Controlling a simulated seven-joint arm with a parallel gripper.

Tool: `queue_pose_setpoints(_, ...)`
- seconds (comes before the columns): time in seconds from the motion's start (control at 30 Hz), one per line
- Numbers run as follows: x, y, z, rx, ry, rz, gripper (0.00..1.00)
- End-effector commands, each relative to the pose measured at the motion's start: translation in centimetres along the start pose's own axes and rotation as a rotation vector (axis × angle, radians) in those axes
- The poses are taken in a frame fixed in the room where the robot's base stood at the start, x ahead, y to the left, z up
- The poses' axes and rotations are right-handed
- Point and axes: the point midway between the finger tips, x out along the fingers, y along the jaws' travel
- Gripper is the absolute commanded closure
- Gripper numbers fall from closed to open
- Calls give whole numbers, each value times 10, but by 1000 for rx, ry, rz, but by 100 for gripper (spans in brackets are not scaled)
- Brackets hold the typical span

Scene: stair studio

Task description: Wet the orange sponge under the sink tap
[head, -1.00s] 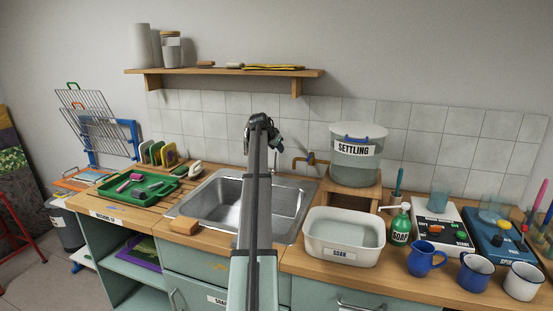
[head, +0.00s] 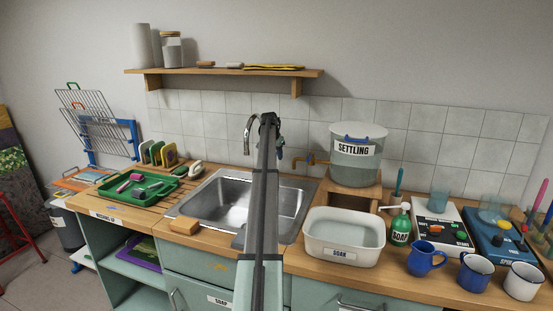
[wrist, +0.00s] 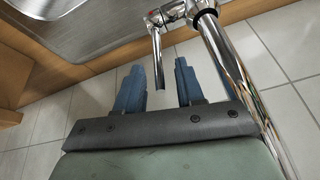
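The orange sponge (head: 184,226) lies on the wooden counter at the front left of the sink (head: 222,200). The sink's basin is partly behind my arm. The chrome tap (head: 247,128) rises at the back of the sink, and its spout shows left of my arm. No running water is visible. In the wrist view, my gripper (wrist: 158,88) has its two blue fingers apart. The tap's thin lever (wrist: 158,60) reaches down between them, with gaps on both sides. The thick chrome tap pipe (wrist: 225,60) is just right of the fingers. In the head view my arm hides most of the gripper.
A green tray (head: 140,188) lies on the draining board left of the sink. The white soak tub (head: 343,250) and settling bucket (head: 357,165) stand right of it, with a brass spigot (head: 315,158) beside the bucket. A shelf (head: 220,72) hangs above.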

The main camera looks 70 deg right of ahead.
Motion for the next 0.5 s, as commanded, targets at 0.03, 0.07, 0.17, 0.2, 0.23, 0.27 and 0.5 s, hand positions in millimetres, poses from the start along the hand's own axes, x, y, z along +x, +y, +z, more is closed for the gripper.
queue_pose_setpoints(0.03, 8, 0, 0, 0, -1, 1, 62)
queue_pose_setpoints(0.07, 11, 0, -1, 0, -1, 1, 62)
queue_pose_setpoints(0.17, 19, 0, -1, 1, 0, 0, 62)
queue_pose_setpoints(0.2, 22, 0, 0, 1, 0, 0, 62)
queue_pose_setpoints(0.23, 23, 0, 0, 1, 0, 0, 62)
queue_pose_setpoints(0.27, 23, 0, 0, 1, 1, 0, 62)
queue_pose_setpoints(0.5, 24, 0, 0, 1, 1, 0, 64)
